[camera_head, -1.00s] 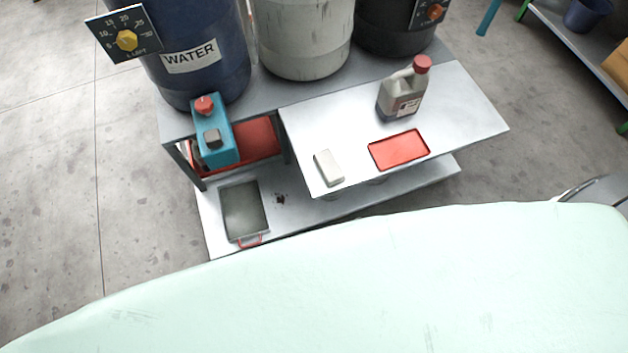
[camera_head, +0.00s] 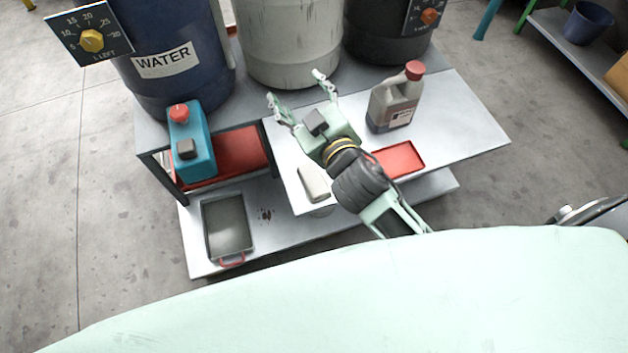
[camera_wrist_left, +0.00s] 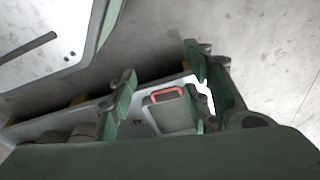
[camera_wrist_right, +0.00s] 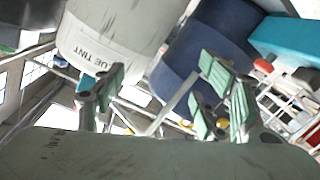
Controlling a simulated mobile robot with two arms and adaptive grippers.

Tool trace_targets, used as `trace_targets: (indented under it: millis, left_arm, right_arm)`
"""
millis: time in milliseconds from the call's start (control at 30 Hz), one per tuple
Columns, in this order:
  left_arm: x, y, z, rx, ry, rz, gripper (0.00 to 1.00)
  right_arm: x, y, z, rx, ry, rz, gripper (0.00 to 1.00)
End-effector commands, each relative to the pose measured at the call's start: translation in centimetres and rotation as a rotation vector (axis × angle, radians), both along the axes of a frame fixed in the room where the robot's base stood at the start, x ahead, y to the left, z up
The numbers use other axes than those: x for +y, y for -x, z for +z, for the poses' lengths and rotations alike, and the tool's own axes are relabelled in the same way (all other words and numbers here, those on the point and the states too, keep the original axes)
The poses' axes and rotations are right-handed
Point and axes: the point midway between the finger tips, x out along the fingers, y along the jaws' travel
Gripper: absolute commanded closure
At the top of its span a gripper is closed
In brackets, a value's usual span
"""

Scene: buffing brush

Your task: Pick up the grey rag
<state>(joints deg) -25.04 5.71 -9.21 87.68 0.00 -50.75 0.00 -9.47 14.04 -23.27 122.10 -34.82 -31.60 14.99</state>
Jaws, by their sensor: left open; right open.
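A pale grey, rounded block-like thing (camera_head: 313,184) lies on the near left edge of the metal table top (camera_head: 460,115); it may be the grey rag, but I cannot tell for sure. My right gripper (camera_head: 296,88) is open and empty. In the picture it shows above and beyond this thing, pointing towards the drums, and its forearm passes just right of it. In the right wrist view its fingers (camera_wrist_right: 160,65) are apart before the drums. My left gripper (camera_wrist_left: 160,62) shows only in the left wrist view, open and empty.
A grey jug with a red cap (camera_head: 394,100) and a red tray (camera_head: 402,158) are on the table top. A teal canister (camera_head: 194,145) stands at left. A grey pan (camera_head: 228,226) is on the lower shelf. The WATER drum (camera_head: 165,62) and two others stand behind.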

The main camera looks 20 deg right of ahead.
Motion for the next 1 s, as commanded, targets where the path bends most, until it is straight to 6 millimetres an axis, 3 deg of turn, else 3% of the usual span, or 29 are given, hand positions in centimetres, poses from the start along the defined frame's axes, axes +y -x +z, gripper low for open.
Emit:
trace_targets:
  millis: [33,100,233,300,367,467,500,567,667,700,800,900,1000]
  left_arm:
    - [0.0,-0.1,0.0,-0.001,0.000,0.000,0.54]
    - [0.0,-0.1,0.0,-0.002,0.000,0.000,0.54]
    - [0.0,-0.2,0.1,-0.003,0.001,0.000,0.54]
    - [0.0,-0.3,0.1,-0.003,0.000,0.001,0.54]
    - [0.0,-0.3,0.2,-0.004,0.000,0.001,0.54]
    - [0.0,-0.4,0.2,-0.004,0.000,0.001,0.54]
    - [-0.1,-0.5,0.3,-0.005,0.000,0.001,0.54]
    - [-0.1,-0.5,0.3,-0.005,0.000,0.001,0.54]
    - [-0.1,-0.6,0.4,-0.007,0.001,0.001,0.54]
    - [-0.1,-0.7,0.4,-0.007,0.001,0.001,0.54]
    - [-0.1,-0.7,0.5,-0.008,0.001,0.002,0.54]
    - [-0.1,-0.8,0.5,-0.008,0.001,0.002,0.54]
    - [-0.1,-0.8,0.6,-0.008,0.001,0.002,0.54]
  right_arm:
    - [2.5,-0.8,3.4,-0.136,0.038,0.085,0.34]
    - [6.6,-0.7,7.7,-0.319,0.097,0.227,0.34]
    - [14.8,2.6,12.3,-0.607,0.242,0.543,0.34]
    - [18.8,5.4,12.6,-0.721,0.342,0.732,0.34]
    - [21.6,7.9,11.5,-0.793,0.442,0.903,0.34]
    - [24.4,11.8,7.4,-0.854,0.638,1.193,0.34]
    - [24.8,13.0,5.1,-0.853,0.726,1.308,0.34]
    - [24.4,14.3,1.3,-0.822,0.869,1.475,0.34]
    - [21.3,14.8,-5.4,-0.691,1.130,1.727,0.34]
    - [19.3,14.5,-7.7,-0.611,1.236,1.809,0.34]
    - [13.3,12.8,-12.1,-0.373,1.482,1.957,0.34]
    - [7.5,10.8,-14.1,-0.130,1.675,2.026,0.34]
    - [3.0,9.4,-14.6,0.068,1.799,2.044,0.34]
